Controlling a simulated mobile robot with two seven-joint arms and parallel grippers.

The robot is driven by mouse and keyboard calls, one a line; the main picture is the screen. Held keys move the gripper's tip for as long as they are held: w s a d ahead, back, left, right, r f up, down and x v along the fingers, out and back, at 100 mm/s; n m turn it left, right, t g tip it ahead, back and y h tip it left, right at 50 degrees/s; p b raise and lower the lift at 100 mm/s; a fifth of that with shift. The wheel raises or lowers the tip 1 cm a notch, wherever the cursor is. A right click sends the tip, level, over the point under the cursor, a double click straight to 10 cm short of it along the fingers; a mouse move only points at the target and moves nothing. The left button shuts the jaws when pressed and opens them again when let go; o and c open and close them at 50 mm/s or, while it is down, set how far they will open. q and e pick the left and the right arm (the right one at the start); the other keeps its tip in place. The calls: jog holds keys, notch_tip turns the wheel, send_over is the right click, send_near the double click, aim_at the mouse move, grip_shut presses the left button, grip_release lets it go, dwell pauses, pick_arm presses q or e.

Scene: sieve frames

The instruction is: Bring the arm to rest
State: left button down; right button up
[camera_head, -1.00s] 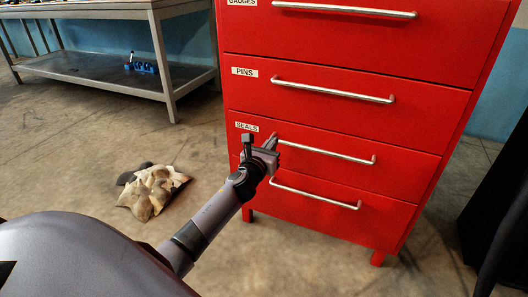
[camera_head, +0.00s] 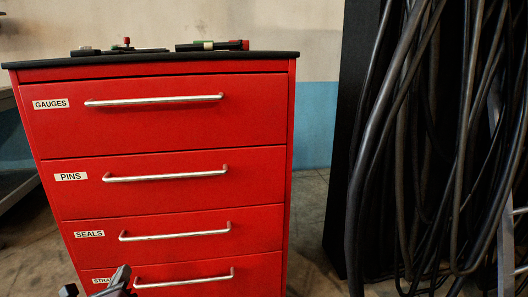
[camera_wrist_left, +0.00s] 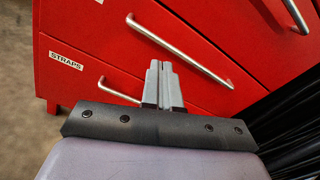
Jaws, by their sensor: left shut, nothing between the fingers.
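My left gripper (camera_head: 120,275) shows at the bottom edge of the head view, in front of the lowest part of the red cabinet (camera_head: 40,160) and partly cut off by the picture edge. In the left wrist view its two grey fingers (camera_wrist_left: 160,82) are together and empty, pointing toward the cabinet's front. The fingers overlap the drawer fronts in that view; I cannot tell the exact gap. My right gripper is not in view.
The drawers labelled GAUGES (camera_head: 160,123), PINS (camera_head: 165,195), SEALS (camera_head: 185,250) and STRAPS (camera_wrist_left: 90,75) look closed, with bar handles standing out. Small tools (camera_head: 208,45) lie on the black top. Black cables (camera_head: 400,150) hang at right. Bare floor (camera_head: 308,220) lies between.

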pick_arm(q)
jog(key=s+d+f+n+g+h, duration=0.3)
jog(key=s+d+n+g+h, duration=0.35)
jog(key=s+d+n, duration=1.6)
jog(key=s+a+r+n+p, duration=0.1)
jog(key=a+r+n+p, duration=0.1)
jog(key=r+p, duration=0.5)
jog(key=s+a+r+n+p, duration=0.2)
jog(key=a+r+p, duration=0.3)
jog(key=p, duration=1.5)
notch_tip(320, 180, up, 3)
jog(key=shift+f+y+p, duration=0.15)
jog(key=shift+y+p, duration=0.15)
jog(key=shift+y, duration=0.15)
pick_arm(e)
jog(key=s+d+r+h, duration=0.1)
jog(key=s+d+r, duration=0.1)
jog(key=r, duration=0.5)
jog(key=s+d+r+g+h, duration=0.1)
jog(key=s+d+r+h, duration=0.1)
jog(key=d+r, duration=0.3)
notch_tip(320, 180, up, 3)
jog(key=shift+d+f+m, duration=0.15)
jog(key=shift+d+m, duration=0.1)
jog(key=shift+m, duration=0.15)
